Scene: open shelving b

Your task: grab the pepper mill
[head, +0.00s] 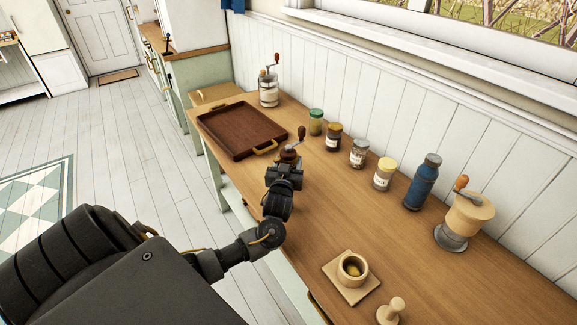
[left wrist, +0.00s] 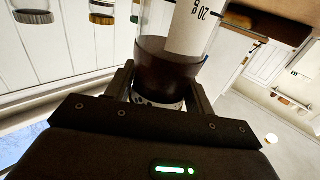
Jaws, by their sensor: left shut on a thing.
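The pepper mill (head: 289,155) has a brown top and a crank handle, and in the head view it is at the middle of the table. My left gripper (head: 286,168) is at it, and my arm hides most of its body. In the left wrist view the mill (left wrist: 165,70) is a clear body with dark contents and a white label, between the two fingers of my left gripper (left wrist: 158,97). The gripper is shut on it. I cannot tell whether the mill touches the table. My right gripper is not in view.
A brown tray (head: 222,142) lies left of the mill. Several jars (head: 359,153), a blue bottle (head: 422,184) and a wooden crank grinder (head: 466,214) line the wall. Another crank mill (head: 268,92) stands behind. A wooden holder (head: 352,272) is near the front edge.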

